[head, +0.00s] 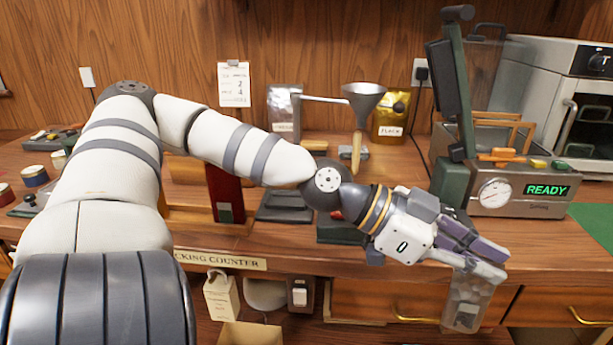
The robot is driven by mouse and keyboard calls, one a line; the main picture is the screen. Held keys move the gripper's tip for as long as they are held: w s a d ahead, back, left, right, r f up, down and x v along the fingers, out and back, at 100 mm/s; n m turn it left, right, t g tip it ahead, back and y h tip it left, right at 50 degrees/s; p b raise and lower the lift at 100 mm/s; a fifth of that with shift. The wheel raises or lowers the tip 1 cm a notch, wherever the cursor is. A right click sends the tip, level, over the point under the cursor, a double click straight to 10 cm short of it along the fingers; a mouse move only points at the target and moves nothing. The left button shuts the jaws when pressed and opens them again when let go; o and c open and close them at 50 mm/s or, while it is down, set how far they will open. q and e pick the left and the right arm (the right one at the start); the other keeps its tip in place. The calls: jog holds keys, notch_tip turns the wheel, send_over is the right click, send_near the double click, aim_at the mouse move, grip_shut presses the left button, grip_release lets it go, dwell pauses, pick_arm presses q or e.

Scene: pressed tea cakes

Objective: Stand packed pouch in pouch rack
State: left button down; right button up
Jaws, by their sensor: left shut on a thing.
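My left gripper (490,262) reaches across the counter to the right and is shut on a clear, see-through pouch (467,303). The pouch hangs below the fingers, in front of the counter's front edge, and something small and dark shows near its bottom. A wooden stand (207,226) on the counter, partly hidden behind my left arm, looks like the pouch rack; a dark red upright piece (226,193) stands at it. I cannot tell its slots apart. My right gripper is not in view.
A machine with its lid raised and a READY display (546,190) stands at the right. A silver pouch (284,105), a funnel (364,98) on a stand and a gold pouch (391,113) stand at the back. Small tins (34,176) sit at the left.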

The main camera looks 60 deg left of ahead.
aim_at(450, 307)
pick_arm(q)
jog(key=shift+g, duration=0.3)
jog(key=s+f, duration=0.1)
jog(key=f, duration=0.1)
jog(key=s+f, duration=0.1)
jog(key=f, duration=0.1)
jog(key=s+f, duration=0.1)
jog(key=f, duration=0.1)
jog(key=shift+s, duration=0.4)
jog(key=shift+a+f+m, duration=0.1)
jog(key=shift+a+m, duration=0.15)
jog(key=shift+m, duration=0.05)
jog(key=shift+d, duration=0.15)
